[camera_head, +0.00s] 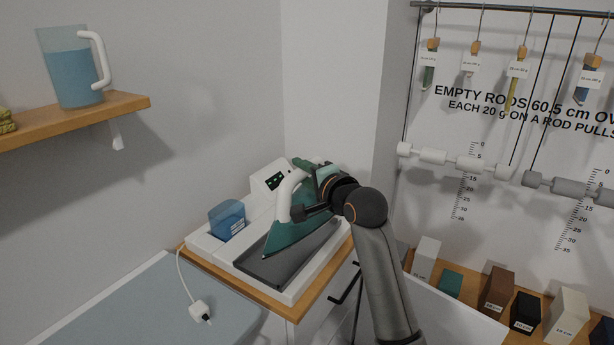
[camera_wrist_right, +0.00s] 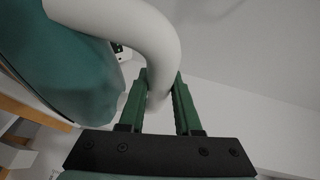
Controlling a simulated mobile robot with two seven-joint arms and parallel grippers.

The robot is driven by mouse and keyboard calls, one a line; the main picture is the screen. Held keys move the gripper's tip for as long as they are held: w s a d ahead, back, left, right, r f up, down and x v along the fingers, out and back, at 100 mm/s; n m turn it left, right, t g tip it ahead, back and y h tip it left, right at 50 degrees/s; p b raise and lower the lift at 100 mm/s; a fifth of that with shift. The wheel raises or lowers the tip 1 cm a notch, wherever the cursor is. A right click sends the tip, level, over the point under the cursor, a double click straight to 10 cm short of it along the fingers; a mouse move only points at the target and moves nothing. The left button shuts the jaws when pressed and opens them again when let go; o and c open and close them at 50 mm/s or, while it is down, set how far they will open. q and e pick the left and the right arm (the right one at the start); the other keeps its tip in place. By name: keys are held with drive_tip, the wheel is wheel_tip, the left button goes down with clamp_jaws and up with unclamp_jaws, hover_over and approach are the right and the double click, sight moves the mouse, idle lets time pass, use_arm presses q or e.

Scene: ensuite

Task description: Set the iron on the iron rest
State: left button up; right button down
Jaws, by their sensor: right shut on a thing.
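The iron (camera_head: 296,233) is teal with a white handle (camera_head: 285,196). My right gripper (camera_head: 303,212) is shut on the handle, and the right wrist view shows the green fingers (camera_wrist_right: 160,98) either side of it. The iron's teal body (camera_wrist_right: 70,70) fills the left of that view. The iron is over the dark grey iron rest (camera_head: 272,269), its tip toward the lower left. I cannot tell whether its sole touches the rest. The iron hides part of the rest. My left gripper is not in view.
The rest is part of a white station (camera_head: 210,245) with a blue water tank (camera_head: 227,218) on a wooden top. A corded white plug (camera_head: 200,309) lies on the grey-blue surface (camera_head: 150,305) at left. A shelf (camera_head: 75,120) holds a water jug (camera_head: 72,72). Blocks (camera_head: 495,290) stand right.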

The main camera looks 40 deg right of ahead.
sight(296, 193)
drive_tip(key=w+f, duration=0.2)
drive_tip(key=w+d+f, duration=0.1)
drive_tip(key=w+f, duration=0.1)
drive_tip(key=w+d+f, duration=0.1)
drive_tip(key=w+f, duration=0.1)
drive_tip(key=shift+d, duration=0.1)
drive_tip(key=shift+f, duration=1.45)
drive_tip(key=c, duration=1.1)
unclamp_jaws()
drive_tip(key=shift+s+f, duration=0.1)
drive_tip(key=shift+f, duration=0.35)
drive_tip(key=o, duration=0.5)
drive_tip(key=shift+r, duration=0.1)
drive_tip(key=shift+s+r, duration=0.1)
drive_tip(key=v, duration=1.1)
drive_tip(key=shift+s, duration=0.4)
